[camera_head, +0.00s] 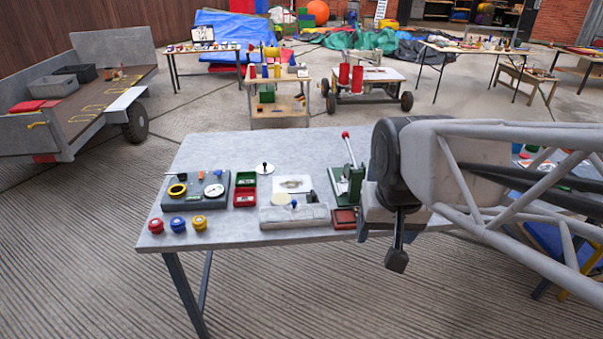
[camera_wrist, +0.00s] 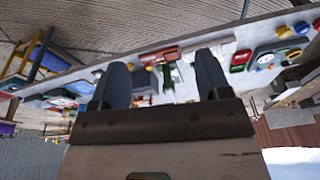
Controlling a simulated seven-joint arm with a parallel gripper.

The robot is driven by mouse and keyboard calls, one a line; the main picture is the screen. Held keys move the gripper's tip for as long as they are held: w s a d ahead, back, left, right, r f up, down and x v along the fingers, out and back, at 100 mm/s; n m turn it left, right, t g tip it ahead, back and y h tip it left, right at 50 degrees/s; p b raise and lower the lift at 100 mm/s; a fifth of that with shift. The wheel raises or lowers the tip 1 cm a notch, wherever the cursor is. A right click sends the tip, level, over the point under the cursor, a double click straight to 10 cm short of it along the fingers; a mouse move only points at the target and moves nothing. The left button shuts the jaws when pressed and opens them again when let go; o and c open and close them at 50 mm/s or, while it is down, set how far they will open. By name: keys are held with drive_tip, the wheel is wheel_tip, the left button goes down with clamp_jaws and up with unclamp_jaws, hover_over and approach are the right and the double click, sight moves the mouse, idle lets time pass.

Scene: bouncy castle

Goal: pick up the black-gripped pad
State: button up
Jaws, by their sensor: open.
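A pale round disc with a small dark upright grip (camera_head: 265,168) looks like the black-gripped pad. It rests on the grey table (camera_head: 215,148), behind and right of the green and red bins. I cannot make it out for certain in the wrist view. My gripper (camera_head: 397,258) hangs at the table's front edge, well to the right of the pad and nearer the camera. In the wrist view my gripper (camera_wrist: 160,78) shows two dark fingers spread apart with nothing held between them. My arm hides the table's right part in the head view.
A green press (camera_head: 347,184) with a red-knobbed lever stands between the pad and my arm. A grey block (camera_head: 294,217) lies in front. Red and green bins (camera_head: 245,198), a gauge panel (camera_head: 196,203) and three coloured knobs (camera_head: 178,225) are at left. The table's back left is clear.

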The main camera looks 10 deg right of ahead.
drive_tip(key=w+m, duration=0.4)
drive_tip(key=w, duration=1)
drive_tip(key=m+g, duration=0.2)
drive_tip(key=m, duration=1)
hover_over(313, 192)
drive_tip(key=f, duration=2.5)
drive_tip(key=shift+s+d+f, duration=0.1)
drive_tip(key=shift+s+f, duration=0.15)
drive_tip(key=shift+f, duration=0.1)
drive_tip(key=shift+w+f, duration=0.2)
drive_tip(key=shift+f, duration=0.1)
drive_tip(key=shift+f, duration=1.3)
drive_tip(key=shift+s+f, duration=0.1)
drive_tip(key=shift+f, duration=2.5)
